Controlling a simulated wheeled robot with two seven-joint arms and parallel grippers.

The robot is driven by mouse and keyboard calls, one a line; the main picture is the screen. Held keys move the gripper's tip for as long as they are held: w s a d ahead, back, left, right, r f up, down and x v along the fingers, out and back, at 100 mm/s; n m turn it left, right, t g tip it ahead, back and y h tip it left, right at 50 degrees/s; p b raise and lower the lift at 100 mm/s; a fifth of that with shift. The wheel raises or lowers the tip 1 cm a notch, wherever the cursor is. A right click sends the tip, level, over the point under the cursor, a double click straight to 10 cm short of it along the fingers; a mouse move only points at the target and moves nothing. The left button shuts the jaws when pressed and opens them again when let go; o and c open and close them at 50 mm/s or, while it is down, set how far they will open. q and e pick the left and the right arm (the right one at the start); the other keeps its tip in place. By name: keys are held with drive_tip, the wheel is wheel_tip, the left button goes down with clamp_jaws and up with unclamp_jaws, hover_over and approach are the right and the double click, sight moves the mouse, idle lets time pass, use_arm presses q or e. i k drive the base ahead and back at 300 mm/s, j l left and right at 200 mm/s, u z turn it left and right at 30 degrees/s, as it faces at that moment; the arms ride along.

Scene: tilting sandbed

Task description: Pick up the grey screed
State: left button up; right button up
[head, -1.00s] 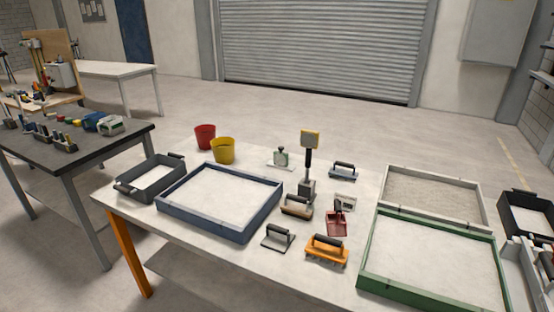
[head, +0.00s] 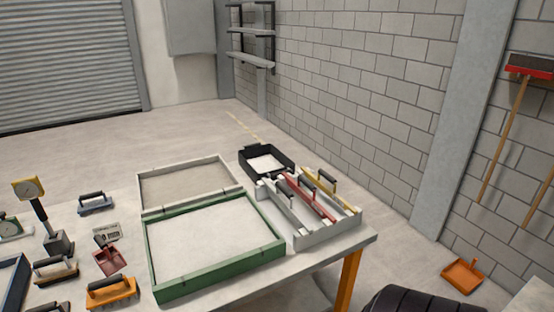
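A light grey rack (head: 312,238) stands at the right end of the table. Several long, narrow tools with dark handles lie in it side by side. A red one (head: 318,206) and a yellow one (head: 343,201) stand out clearly. Pale grey strips show beside them, but I cannot tell for certain which is the grey screed and which is the rack itself. Neither of my grippers is in the head view.
A green-framed tray (head: 218,277) and a pale grey tray (head: 147,208) lie left of the rack. A black bin (head: 247,164) stands behind it. An orange float (head: 112,292) and other hand tools lie at left. An orange dustpan (head: 463,273) is at the right.

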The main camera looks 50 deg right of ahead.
sight(305, 230)
drive_tip(key=z, duration=1.75)
drive_tip(key=i+l, duration=0.25)
drive_tip(key=l, duration=0.15)
drive_tip(key=i+l, duration=0.2)
drive_tip(key=l, duration=0.2)
drive_tip(key=z, duration=0.05)
